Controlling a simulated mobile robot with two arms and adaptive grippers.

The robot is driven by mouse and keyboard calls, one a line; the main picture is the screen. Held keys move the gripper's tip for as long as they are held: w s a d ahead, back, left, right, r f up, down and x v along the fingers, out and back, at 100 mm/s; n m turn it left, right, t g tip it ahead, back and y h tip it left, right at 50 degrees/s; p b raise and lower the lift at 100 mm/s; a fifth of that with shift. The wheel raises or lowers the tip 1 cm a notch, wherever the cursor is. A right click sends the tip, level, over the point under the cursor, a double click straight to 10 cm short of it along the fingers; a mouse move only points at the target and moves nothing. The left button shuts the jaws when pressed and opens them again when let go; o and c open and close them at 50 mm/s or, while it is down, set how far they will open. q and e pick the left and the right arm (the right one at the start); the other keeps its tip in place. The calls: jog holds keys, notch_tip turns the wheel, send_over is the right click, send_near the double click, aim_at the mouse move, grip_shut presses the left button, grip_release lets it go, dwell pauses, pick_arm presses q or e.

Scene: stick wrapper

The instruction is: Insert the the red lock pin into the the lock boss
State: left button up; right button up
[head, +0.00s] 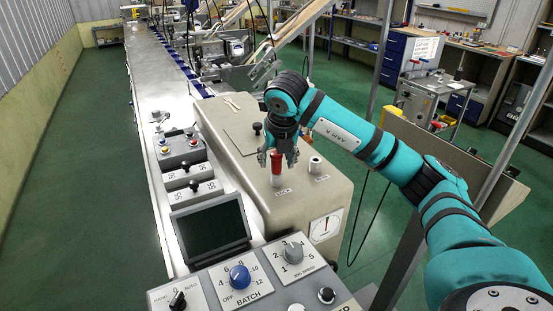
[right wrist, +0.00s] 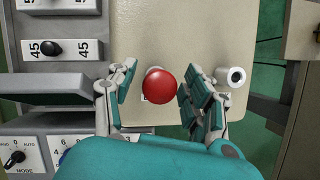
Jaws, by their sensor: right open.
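The red lock pin (head: 277,161) stands upright on the beige machine housing, at the pale lock boss (head: 277,181) with a label reading LOCK. Its lower end is hidden, so how deep it sits cannot be told. In the right wrist view, its round red head (right wrist: 159,86) covers most of the boss. My right gripper (head: 277,157) points down over the pin, open, with one finger on each side. In the right wrist view, the fingers (right wrist: 155,92) stand apart from the head, the right finger closer. My left gripper is not in view.
A second pale boss (head: 316,165) with a dark hole stands just right of the pin. A black knob (head: 257,128) is behind it. A dark screen (head: 211,228) and a dial panel (head: 240,277) lie in front. A gauge (head: 325,228) is on the housing's front.

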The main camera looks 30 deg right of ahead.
jog(key=v, duration=1.1)
jog(key=shift+r, duration=0.15)
